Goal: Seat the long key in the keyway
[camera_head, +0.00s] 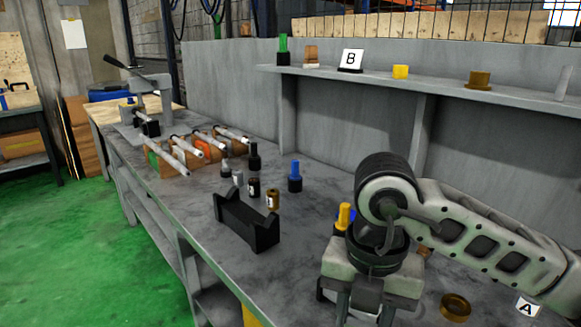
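My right gripper (365,308) comes in from the right and points down over the near part of the bench. Its two fingers stand apart, but their tips are cut off by the bottom edge, so I cannot tell whether they hold anything. I cannot make out the long key or a keyway. Several pale shafts (178,160) lie across a wooden rack (165,160) at the left of the bench. A black V-shaped cradle (246,222) stands empty in the middle of the bench, left of my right gripper. My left gripper is not in view.
Small bottles and a blue-topped cylinder (295,177) stand behind the cradle. A yellow-topped piece (344,216) is partly hidden by my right arm. A brass ring (455,306) lies near card A (527,307). A shelf (375,83) runs above the back.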

